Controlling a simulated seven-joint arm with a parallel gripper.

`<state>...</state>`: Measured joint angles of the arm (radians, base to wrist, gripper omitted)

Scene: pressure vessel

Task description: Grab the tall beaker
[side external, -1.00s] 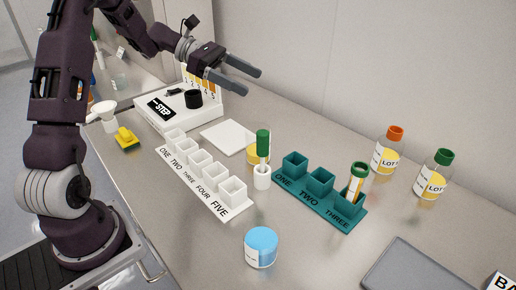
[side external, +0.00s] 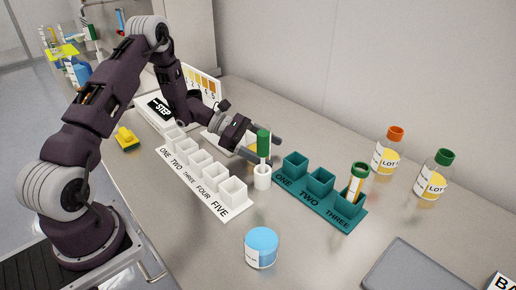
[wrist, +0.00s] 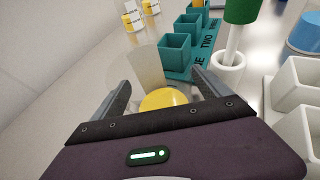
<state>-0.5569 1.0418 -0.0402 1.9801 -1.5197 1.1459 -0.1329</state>
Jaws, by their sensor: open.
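A clear, tall glass vessel, which looks like the tall beaker (wrist: 148,68), shows faintly in the wrist view, with yellow at its near end (wrist: 163,98). My gripper (wrist: 160,80) is open, with one finger on each side of it in that view. Whether the fingers touch the glass I cannot tell. In the side view my gripper (side external: 270,148) is low over the table behind the green-topped stick in a white holder (side external: 262,178). The beaker is hidden or too faint to make out there.
The white five-cup rack (side external: 205,175) is left of the holder; the teal three-cup rack (side external: 318,192) is right, with a green-capped tube (side external: 357,182) in it. A blue-lidded jar (side external: 261,248) stands in front. Two bottles (side external: 388,152) (side external: 434,176) stand at the back right.

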